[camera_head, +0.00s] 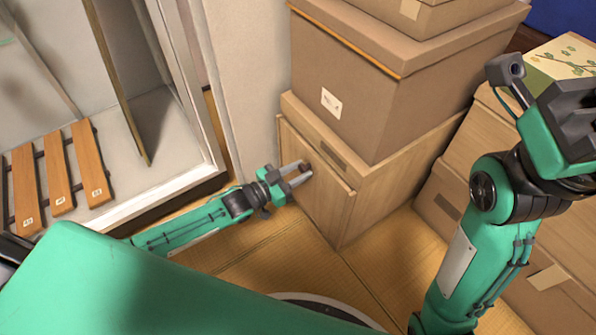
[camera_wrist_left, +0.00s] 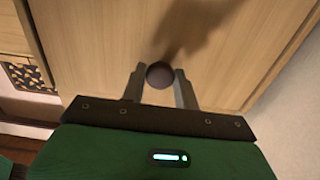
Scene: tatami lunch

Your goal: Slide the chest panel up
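The chest (camera_head: 384,185) is a light wooden box with a front panel (camera_head: 318,205). A small dark round knob (camera_head: 306,168) is on the panel's upper part. My left gripper (camera_head: 305,169) is at this knob. In the left wrist view, the knob (camera_wrist_left: 160,75) lies between the two grey fingertips, which appear to touch both its sides. The panel (camera_wrist_left: 95,45) fills much of that view and seems to sit in its frame. My right gripper (camera_head: 572,110) is raised at the right, away from the chest; its fingers do not show clearly.
A large brown box (camera_head: 370,90) with a white label stands on the chest, with another box (camera_head: 430,14) on top. Wooden drawers (camera_head: 475,150) stand at the right. A wall edge (camera_head: 240,80) and slatted rack (camera_head: 58,172) are left. Tatami floor (camera_head: 290,255) lies open in front.

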